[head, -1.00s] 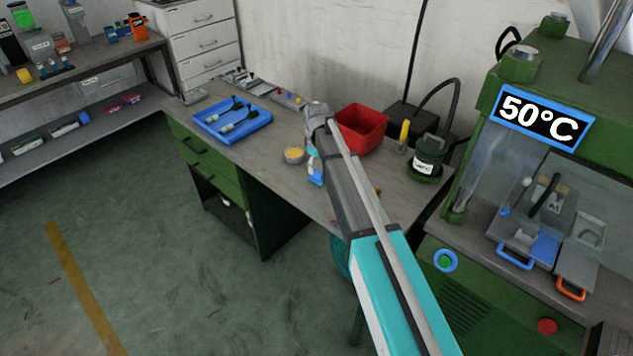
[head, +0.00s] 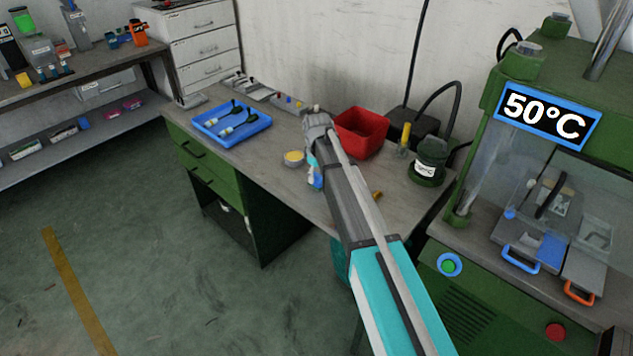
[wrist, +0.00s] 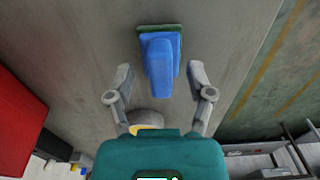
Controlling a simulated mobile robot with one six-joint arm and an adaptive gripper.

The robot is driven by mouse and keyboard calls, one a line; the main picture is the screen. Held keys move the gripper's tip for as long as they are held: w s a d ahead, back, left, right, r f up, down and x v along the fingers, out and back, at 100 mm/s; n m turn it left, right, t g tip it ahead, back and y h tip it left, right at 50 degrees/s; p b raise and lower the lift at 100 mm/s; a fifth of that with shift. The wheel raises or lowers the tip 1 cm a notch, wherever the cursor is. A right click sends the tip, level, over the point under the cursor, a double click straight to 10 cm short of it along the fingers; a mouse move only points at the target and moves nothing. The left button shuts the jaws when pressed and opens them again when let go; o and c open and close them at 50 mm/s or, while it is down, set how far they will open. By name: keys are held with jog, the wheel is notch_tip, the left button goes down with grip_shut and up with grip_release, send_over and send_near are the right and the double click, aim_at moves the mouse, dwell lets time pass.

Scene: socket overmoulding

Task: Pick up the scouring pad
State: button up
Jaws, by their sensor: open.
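The scouring pad is a blue block with a dark green layer beneath (wrist: 160,65). It lies on the grey bench top in the upper middle of the wrist view. My gripper (wrist: 160,82) is open, with one finger on each side of the pad's near end. The fingers look apart from the pad, and I cannot tell their height above it. In the head view a small blue piece, likely the pad (head: 316,182), shows beside my arm. My arm hides most of the gripper there.
A bowl with yellow contents (head: 293,158) stands close to the pad. A red bin (head: 361,132) is behind my arm. A blue tray with tools (head: 231,124) lies to the left. A dark green canister (head: 430,158) and the press stand right. The bench's front edge is near.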

aim_at(317, 174)
grip_shut()
jog(key=shift+r, duration=0.15)
dwell(0.4)
notch_tip(317, 174, up, 3)
jog(key=p, duration=0.3)
jog(key=s+d+r+p, duration=0.7)
jog(key=s+r+p, duration=0.2)
jog(key=s, duration=0.3)
jog(key=shift+r+p, duration=0.35)
jog(key=shift+p, duration=0.2)
